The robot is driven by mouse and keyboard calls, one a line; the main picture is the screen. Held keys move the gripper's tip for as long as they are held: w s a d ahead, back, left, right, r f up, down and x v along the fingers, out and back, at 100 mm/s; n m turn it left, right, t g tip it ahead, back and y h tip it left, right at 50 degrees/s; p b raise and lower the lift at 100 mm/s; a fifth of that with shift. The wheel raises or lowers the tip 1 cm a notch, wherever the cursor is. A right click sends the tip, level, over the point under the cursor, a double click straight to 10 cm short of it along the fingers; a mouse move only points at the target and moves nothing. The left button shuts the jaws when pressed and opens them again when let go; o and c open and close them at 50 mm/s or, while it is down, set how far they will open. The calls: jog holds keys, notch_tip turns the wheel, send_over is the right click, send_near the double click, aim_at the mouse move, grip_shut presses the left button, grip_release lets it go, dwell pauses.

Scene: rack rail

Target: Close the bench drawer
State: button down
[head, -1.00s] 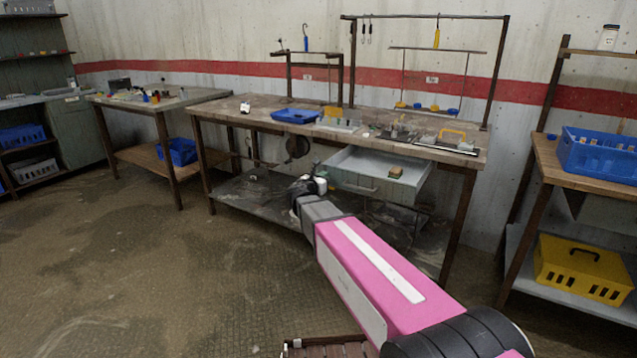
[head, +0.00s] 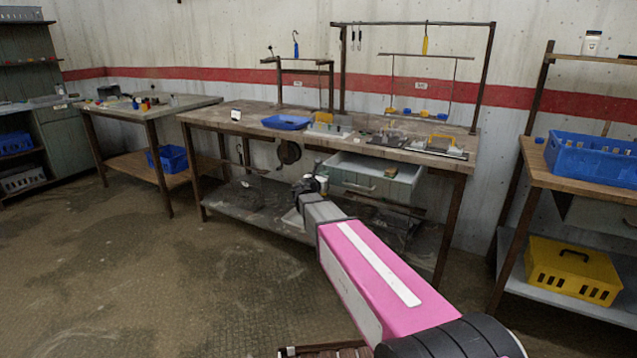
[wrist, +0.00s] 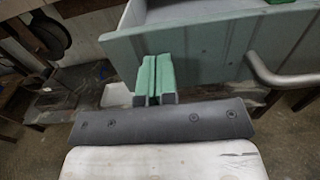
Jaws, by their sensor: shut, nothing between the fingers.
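The bench drawer (head: 362,186) has a grey-green front and hangs part open under the middle bench, its pale inside showing from above. A small brown-green item (head: 390,172) lies in it. In the wrist view the drawer front (wrist: 205,45) fills the upper right, with its grey bar handle (wrist: 272,76) at the right. My gripper (wrist: 155,62) has its green fingers together and empty, at the lower left part of the drawer front, left of the handle. The fingertips look close against the front; contact is unclear. In the head view my gripper (head: 312,182) is small and partly hidden by my arm.
The bench top (head: 235,117) carries a blue tray (head: 286,122) and several small items. A lower shelf (head: 240,200) runs beneath. At the right, a shelf holds a blue crate (head: 590,165) and a yellow box (head: 570,270). The floor at the left is clear.

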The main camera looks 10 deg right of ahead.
aim_at(345, 165)
jog(key=x, duration=1.9)
jog(key=shift+w+d, duration=0.2)
jog(key=shift+w, duration=0.1)
jog(key=shift+w+d, duration=0.15)
jog(key=shift+w, duration=0.1)
jog(key=shift+w, duration=0.15)
jog(key=v, duration=1.4)
jog(key=shift+s, duration=0.4)
jog(key=s+d+f+m+g+y, duration=0.1)
jog(key=s+d+f+m+g, duration=0.3)
jog(key=s+f+m, duration=0.5)
jog(key=s+d+f+m+g+y, duration=0.1)
jog(key=s+d+f+m+g, duration=0.1)
jog(key=s+f+m+g, duration=0.65)
jog(key=s+a+f+m+g+y, duration=0.1)
jog(key=s+a+f+m+y, duration=0.1)
jog(key=s, duration=0.9)
jog(key=s+a+f+m+g+y, duration=0.1)
jog(key=s+a+m+y, duration=0.3)
jog(key=s+m, duration=0.5)
jog(key=s+f+y, duration=0.1)
jog(key=s+y, duration=0.1)
jog(key=shift+a+y, duration=0.3)
jog(key=shift+a, duration=0.05)
